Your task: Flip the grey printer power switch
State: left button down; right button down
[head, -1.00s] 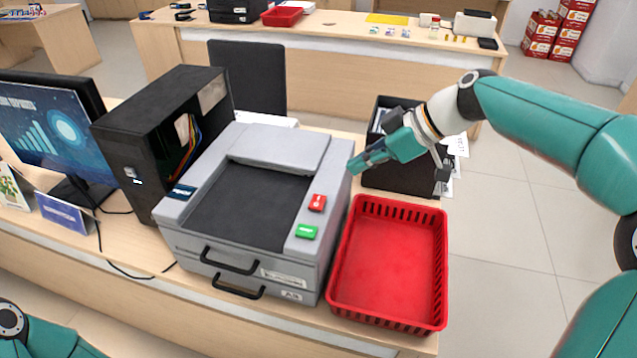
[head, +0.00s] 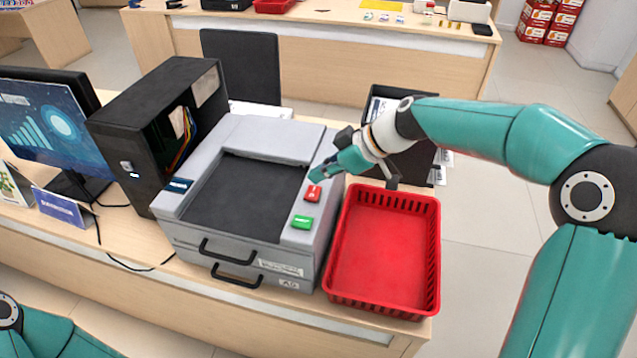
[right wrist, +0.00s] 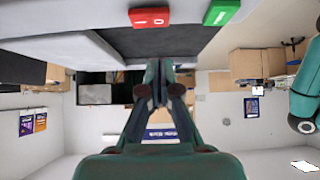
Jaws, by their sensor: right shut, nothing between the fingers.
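The grey printer (head: 225,200) stands on the counter with a dark recessed top. A red switch (head: 312,193) marked "0" and a green switch (head: 302,222) sit on its right-hand top edge. My right gripper (head: 318,175) is shut and empty, its tips just behind the red switch; I cannot tell whether they touch the printer. In the right wrist view the red switch (right wrist: 149,17) and the green switch (right wrist: 221,12) are at the top, above the closed fingers (right wrist: 158,66). My left arm shows only at the lower left corner of the head view; its gripper is out of view.
A red basket (head: 384,248) stands right of the printer, with a black file box (head: 400,160) behind it. A black computer case (head: 160,130) and a monitor (head: 50,125) stand to the left. A dark chair (head: 240,65) is behind the printer.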

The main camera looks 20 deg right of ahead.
aim_at(320, 192)
jog(key=shift+w+a+f+p, duration=0.1)
jog(key=shift+f+p, duration=0.1)
jog(key=shift+f, duration=0.95)
jog(key=shift+w+a+f+p, duration=0.1)
jog(key=shift+f+p, duration=0.05)
jog(key=shift+f, duration=1)
jog(key=shift+s, duration=0.1)
jog(key=shift+w+d+r, duration=0.25)
jog(key=shift+w+d, duration=0.2)
jog(key=shift+w, duration=0.2)
jog(key=shift+r, duration=0.6)
notch_tip(320, 192, up, 3)
jog(key=shift+s+a+f+p, duration=0.15)
jog(key=shift+p, duration=0.45)
jog(key=s+b+v, duration=0.1)
jog(key=b+v, duration=0.1)
jog(key=v, duration=0.8)
jog(key=shift+a+b, duration=0.2)
jog(key=shift+b, duration=0.15)
